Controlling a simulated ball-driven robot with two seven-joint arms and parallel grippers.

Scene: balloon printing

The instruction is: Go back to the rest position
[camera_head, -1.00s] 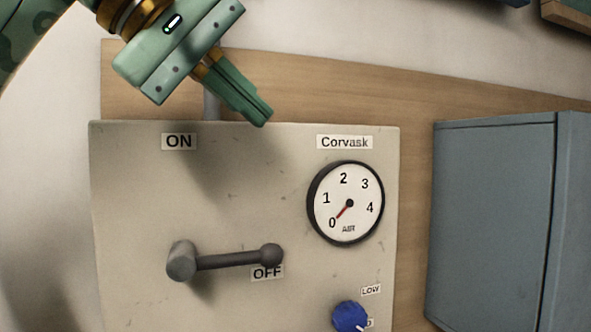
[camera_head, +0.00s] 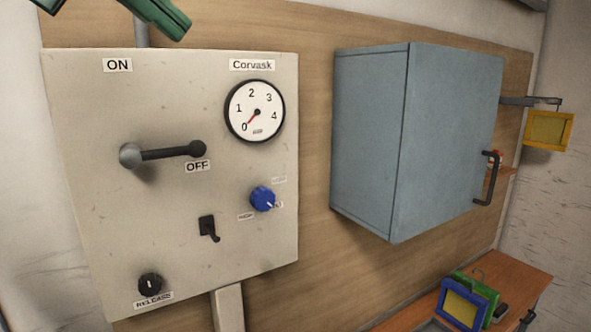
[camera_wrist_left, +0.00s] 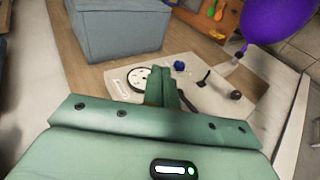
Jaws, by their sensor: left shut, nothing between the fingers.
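My left gripper (camera_head: 176,28) shows at the top left edge of the head view, above the grey control panel (camera_head: 90,200). Its green fingers are shut and empty, apart from the lever and knobs. In the left wrist view the fingers (camera_wrist_left: 164,88) point at the panel. The panel's lever (camera_head: 170,153) points right, by the OFF label. The gauge (camera_head: 254,110) has its red needle at 0. My right gripper is not in view.
A closed blue-grey cabinet (camera_head: 450,130) juts from the wooden board right of the panel. A yellow frame (camera_head: 548,132) hangs beyond it. Blue (camera_head: 463,308) and green frames stand on a bench below. A purple balloon (camera_wrist_left: 278,25) shows in the wrist view.

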